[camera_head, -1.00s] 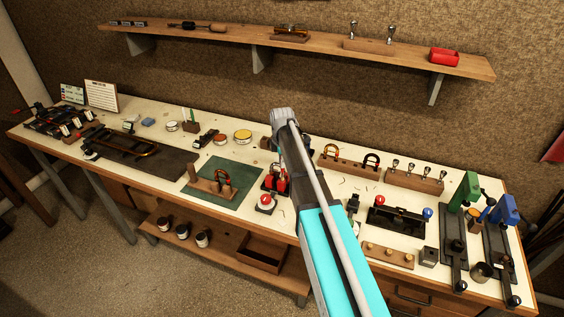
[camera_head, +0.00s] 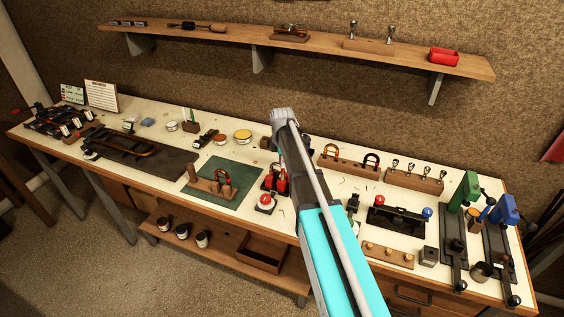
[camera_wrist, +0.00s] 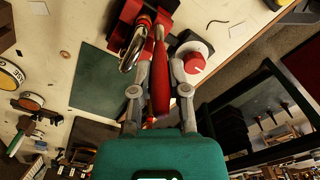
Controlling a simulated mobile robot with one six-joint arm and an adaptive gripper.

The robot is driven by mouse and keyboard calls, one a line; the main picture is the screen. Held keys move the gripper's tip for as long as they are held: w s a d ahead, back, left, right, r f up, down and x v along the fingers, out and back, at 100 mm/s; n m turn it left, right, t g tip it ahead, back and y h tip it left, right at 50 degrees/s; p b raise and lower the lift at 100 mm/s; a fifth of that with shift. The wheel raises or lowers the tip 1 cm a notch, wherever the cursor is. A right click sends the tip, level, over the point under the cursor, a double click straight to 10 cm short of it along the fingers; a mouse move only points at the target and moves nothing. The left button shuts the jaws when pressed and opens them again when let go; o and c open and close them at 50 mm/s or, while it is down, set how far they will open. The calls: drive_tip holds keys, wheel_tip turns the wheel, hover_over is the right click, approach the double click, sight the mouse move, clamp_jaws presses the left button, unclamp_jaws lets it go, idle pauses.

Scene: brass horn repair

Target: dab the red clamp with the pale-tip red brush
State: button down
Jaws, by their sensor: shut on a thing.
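My gripper (camera_wrist: 160,82) is shut on the red brush (camera_wrist: 160,72), whose thick red handle lies between the two fingers in the wrist view. The brush's far end points towards the red clamp (camera_wrist: 124,14), close to it. A shiny curved metal tube sits at the clamp. In the head view, the red clamp (camera_head: 270,184) stands near the bench's front edge, right of the green mat. My arm hides the gripper and brush there.
A red-topped round object (camera_head: 265,202) stands just in front of the clamp. The green mat (camera_head: 240,199) holds a wooden block with a curved tube. A rack with two curved tubes (camera_head: 347,168) lies right of my arm. Green and blue vices (camera_head: 505,209) stand at the right end.

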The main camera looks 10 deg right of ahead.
idle(0.3)
drive_tip(key=shift+r+p, duration=3.45)
drive_tip(key=shift+p, duration=0.1)
